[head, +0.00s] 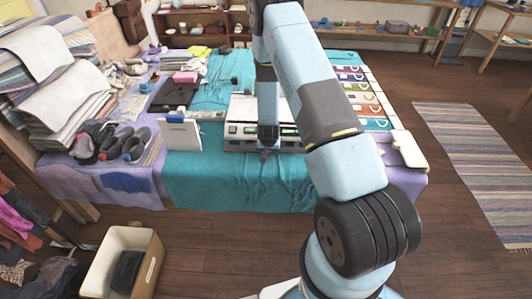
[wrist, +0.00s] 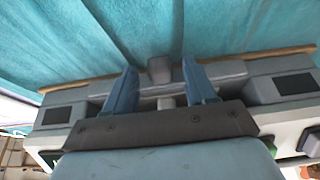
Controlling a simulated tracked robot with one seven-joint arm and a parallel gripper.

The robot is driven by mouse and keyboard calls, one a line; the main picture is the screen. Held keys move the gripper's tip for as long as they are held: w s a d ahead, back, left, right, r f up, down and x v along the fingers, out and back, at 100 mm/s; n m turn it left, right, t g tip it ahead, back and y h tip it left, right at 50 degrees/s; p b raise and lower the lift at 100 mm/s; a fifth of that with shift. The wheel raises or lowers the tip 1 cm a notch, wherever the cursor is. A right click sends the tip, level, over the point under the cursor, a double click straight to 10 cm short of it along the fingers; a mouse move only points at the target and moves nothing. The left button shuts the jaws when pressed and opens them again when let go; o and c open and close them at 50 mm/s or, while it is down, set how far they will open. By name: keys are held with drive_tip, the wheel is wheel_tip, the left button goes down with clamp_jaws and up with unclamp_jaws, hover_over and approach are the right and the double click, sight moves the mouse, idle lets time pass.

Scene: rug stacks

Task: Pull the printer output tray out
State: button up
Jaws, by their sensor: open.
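The printer (head: 240,112) is a low white and grey box with dark panels on the teal cloth, partly hidden by my arm in the head view. In the wrist view its grey front (wrist: 285,85) lies under my gripper. A small grey knob (wrist: 159,68) stands out from the middle of that front, likely on the output tray; the tray's outline is hard to tell. My gripper (head: 267,153) points down at the printer's near side. In the wrist view my gripper (wrist: 160,82) is open, with one blue finger on each side of the knob and visible gaps.
The teal cloth (head: 220,185) is clear in front of the printer. A white framed panel (head: 180,134) and dark shoes (head: 125,145) are to the left. Colourful folders (head: 355,98) and a cream box (head: 409,150) are to the right. An open bin (head: 148,262) stands on the floor.

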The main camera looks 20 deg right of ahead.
drive_tip(key=shift+w+f, duration=0.15)
drive_tip(key=shift+f, duration=0.2)
clamp_jaws()
idle(0.4)
